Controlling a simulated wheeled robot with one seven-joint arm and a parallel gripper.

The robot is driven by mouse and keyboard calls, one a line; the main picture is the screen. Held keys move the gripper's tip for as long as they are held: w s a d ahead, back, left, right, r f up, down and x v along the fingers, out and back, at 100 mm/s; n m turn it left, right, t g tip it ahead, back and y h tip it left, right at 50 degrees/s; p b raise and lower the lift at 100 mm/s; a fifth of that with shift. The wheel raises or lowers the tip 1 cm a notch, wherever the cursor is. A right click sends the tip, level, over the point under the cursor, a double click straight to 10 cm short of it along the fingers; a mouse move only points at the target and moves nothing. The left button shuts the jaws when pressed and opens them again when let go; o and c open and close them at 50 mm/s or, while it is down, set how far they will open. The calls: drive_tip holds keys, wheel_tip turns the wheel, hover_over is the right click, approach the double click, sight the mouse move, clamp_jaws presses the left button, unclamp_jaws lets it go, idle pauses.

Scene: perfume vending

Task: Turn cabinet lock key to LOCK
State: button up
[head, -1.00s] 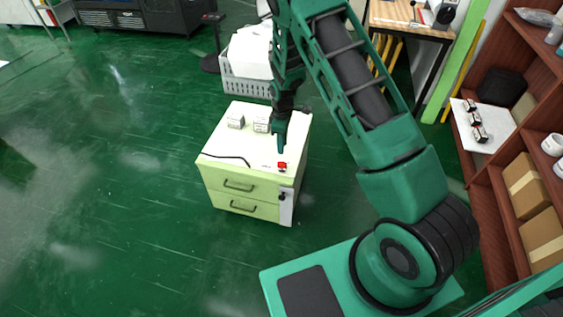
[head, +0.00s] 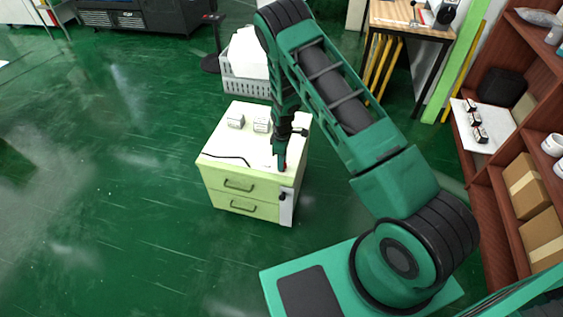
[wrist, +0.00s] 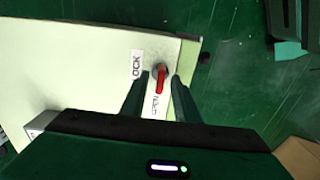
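The pale green cabinet (head: 222,146) has two drawers and a light top. In the wrist view its top (wrist: 75,65) carries a red key (wrist: 160,84) on a round lock, with a LOCK label (wrist: 137,64) to the left and an OPEN label (wrist: 156,106) below. The key's red handle points down the picture, toward OPEN. My gripper (wrist: 160,77) is open, with one finger on each side of the key and small gaps showing. In the head view my gripper (head: 280,163) points down at the cabinet's front right corner and mostly hides the key.
A grey basket (head: 246,87) with white contents stands behind. A brown shelf (head: 492,195) is at right. Green floor (head: 110,180) is free at left.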

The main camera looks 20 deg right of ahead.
drive_tip(key=shift+c, duration=0.7)
clamp_jaws()
drive_tip(key=m, duration=0.3)
drive_tip(key=shift+m, duration=0.4)
drive_tip(key=m, duration=0.3)
drive_tip(key=shift+w+r+m, duration=0.1)
drive_tip(key=shift+m, duration=0.2)
drive_tip(key=m, duration=0.5)
drive_tip(key=shift+m, duration=2.8)
